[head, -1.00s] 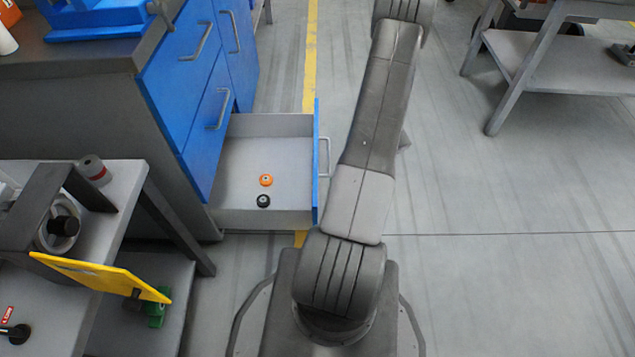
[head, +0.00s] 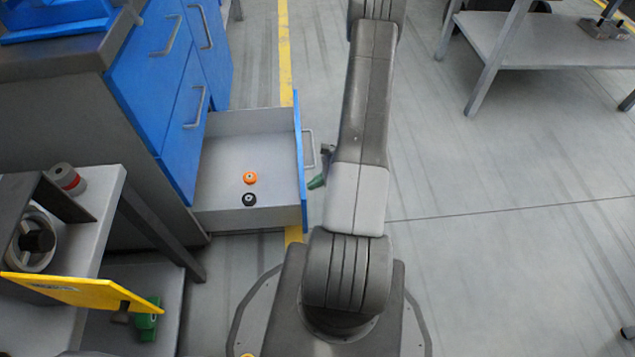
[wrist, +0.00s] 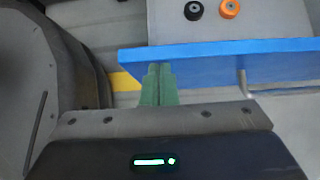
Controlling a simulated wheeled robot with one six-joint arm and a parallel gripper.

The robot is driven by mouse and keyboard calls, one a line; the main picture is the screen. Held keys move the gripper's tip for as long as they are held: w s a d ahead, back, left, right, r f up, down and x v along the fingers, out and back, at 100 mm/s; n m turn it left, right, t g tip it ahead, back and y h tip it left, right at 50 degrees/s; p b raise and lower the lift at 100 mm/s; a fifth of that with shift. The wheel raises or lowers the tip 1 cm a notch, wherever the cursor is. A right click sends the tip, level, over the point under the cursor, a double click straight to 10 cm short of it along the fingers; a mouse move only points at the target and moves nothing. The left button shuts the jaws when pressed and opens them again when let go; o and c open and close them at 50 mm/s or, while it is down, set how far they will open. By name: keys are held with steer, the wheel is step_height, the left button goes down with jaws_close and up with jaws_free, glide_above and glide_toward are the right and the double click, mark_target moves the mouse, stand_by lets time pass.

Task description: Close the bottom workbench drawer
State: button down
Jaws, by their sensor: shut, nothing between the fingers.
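The bottom workbench drawer (head: 222,168) is pulled out to the right of the blue workbench, with its blue front panel (head: 301,160) and grey handle (head: 309,148) facing right. An orange wheel-like part (head: 250,177) and a black one (head: 249,199) lie in it. My gripper (head: 316,182) shows as green fingertips just right of the drawer front, partly hidden by my arm. In the wrist view the green fingers (wrist: 158,75) are together and empty, at the drawer's front panel (wrist: 220,58). I cannot tell whether they touch it. The handle is to their right there.
Two blue drawers with handles, the nearer one (head: 183,125), are shut above. A small table (head: 105,195) with a yellow plate (head: 85,292) stands at lower left. A grey table (head: 525,45) stands at upper right.

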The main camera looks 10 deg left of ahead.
steer(key=s+a+b, duration=0.1)
steer(key=s+a, duration=0.1)
steer(key=a, duration=0.7)
steer(key=s+a+b, duration=0.1)
steer(key=s+a, duration=0.2)
steer(key=a, duration=0.7)
steer(key=s+a+b, duration=0.2)
steer(key=s+a, duration=0.1)
steer(key=a, duration=0.7)
steer(key=shift+s+a, duration=0.25)
